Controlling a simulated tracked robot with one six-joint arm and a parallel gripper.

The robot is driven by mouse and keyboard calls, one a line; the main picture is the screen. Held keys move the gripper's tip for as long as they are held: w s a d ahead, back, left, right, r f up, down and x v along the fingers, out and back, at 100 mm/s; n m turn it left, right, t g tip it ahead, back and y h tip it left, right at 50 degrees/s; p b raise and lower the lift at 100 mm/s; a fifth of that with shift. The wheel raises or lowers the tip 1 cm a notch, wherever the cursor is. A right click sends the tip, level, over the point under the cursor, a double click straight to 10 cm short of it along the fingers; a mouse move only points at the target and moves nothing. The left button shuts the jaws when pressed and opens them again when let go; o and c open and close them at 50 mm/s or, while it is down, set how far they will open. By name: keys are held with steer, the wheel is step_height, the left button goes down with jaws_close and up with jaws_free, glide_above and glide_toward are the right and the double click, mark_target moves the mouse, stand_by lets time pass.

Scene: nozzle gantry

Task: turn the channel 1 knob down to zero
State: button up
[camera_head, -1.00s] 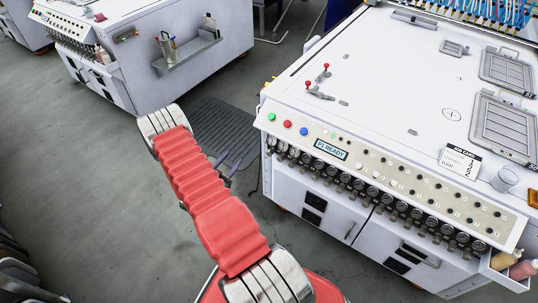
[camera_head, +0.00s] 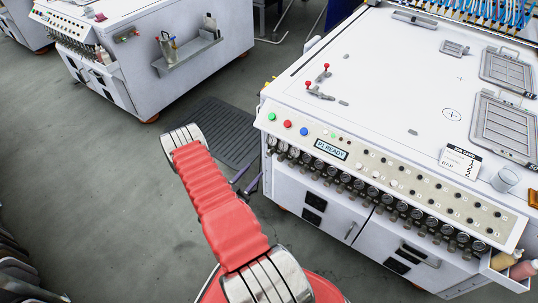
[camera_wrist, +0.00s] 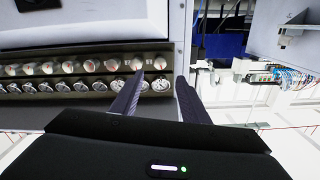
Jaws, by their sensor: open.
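A row of regulator knobs and small round gauges (camera_head: 384,200) runs along the front of the white machine (camera_head: 370,80), below its button panel. In the wrist view, pale knobs with red marks (camera_wrist: 90,66) line up above the gauges (camera_wrist: 160,84).
The panel has green, red and blue buttons (camera_head: 288,124) and a "P1 READY" display (camera_head: 331,150). A dark floor mat (camera_head: 222,130) lies behind my arm. A second white machine (camera_head: 150,50) stands at back left.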

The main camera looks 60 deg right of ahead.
mark_target(269, 155)
steer(key=d, duration=0.4)
steer(key=s+d, duration=0.1)
steer(key=d, duration=0.3)
steer(key=s+d, duration=0.1)
steer(key=d, duration=0.3)
steer(key=shift+d, duration=0.3)
steer(key=shift+c, duration=0.6)
steer(key=c, duration=0.9)
steer(key=shift+d, duration=0.1)
jaws_close()
